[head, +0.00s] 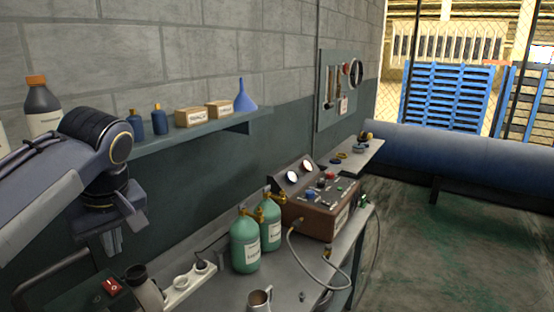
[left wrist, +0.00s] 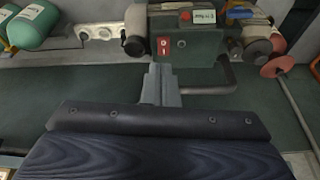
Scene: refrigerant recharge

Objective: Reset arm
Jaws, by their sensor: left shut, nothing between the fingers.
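My left arm comes in from the left in the head view, in front of the wall shelf. My left gripper (head: 112,241) points down, shut and empty, above the left end of the bench. In the left wrist view its closed fingers (left wrist: 160,84) stand in front of a dark box with a red switch (left wrist: 165,44). That switch also shows in the head view (head: 110,286), below the gripper. I cannot tell whether the fingers touch the box. My right gripper is not in view.
Two green gas bottles (head: 245,243) stand on the bench (head: 225,288), left of a brown console (head: 318,208) with gauges and a hose. A metal mug (head: 259,300) is at the front. The wall shelf (head: 190,137) holds bottles, boxes and a blue funnel (head: 244,97). Open floor lies right.

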